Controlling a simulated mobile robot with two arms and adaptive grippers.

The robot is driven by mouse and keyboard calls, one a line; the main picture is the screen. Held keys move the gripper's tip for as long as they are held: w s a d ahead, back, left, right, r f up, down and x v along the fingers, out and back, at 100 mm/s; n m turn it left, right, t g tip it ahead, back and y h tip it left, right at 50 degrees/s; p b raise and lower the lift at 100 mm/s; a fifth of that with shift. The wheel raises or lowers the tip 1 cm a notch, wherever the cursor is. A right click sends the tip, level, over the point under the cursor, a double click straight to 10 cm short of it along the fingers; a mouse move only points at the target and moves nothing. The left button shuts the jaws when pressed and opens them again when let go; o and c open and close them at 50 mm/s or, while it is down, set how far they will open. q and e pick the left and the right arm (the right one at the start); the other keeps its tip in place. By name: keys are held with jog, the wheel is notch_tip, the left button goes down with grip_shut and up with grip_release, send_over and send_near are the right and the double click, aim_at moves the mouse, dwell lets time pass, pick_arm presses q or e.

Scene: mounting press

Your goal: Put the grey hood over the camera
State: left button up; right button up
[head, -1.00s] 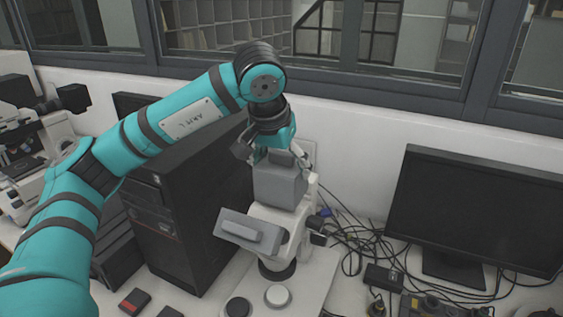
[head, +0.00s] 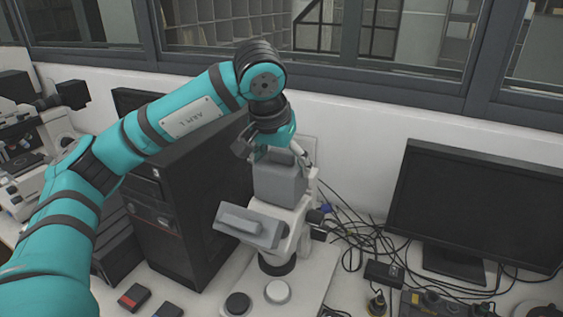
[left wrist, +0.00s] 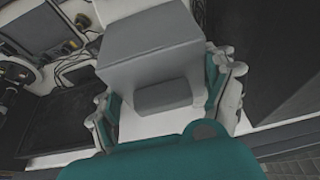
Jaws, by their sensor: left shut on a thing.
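The grey hood (head: 279,185) is a box with a raised block on top. It sits upright at the top of the white microscope (head: 289,222). My left gripper (head: 276,150) is directly above it, shut on the raised block. In the left wrist view the hood (left wrist: 150,45) shows large, its block (left wrist: 163,95) between my fingers. No camera shows; whatever is under the hood is hidden. I cannot tell whether the hood rests fully. My right gripper is out of view.
A black computer tower (head: 172,215) stands close left of the microscope. A monitor (head: 478,205) and tangled cables (head: 355,238) are on the right. A white wall (head: 350,120) is behind. A black disc (head: 237,304) and a white disc (head: 277,291) lie in front.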

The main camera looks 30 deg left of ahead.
pick_arm(q)
jog(key=o, duration=0.9)
jog(key=shift+o, duration=0.8)
jog(key=v, duration=1.2)
jog(key=shift+s+f, duration=0.1)
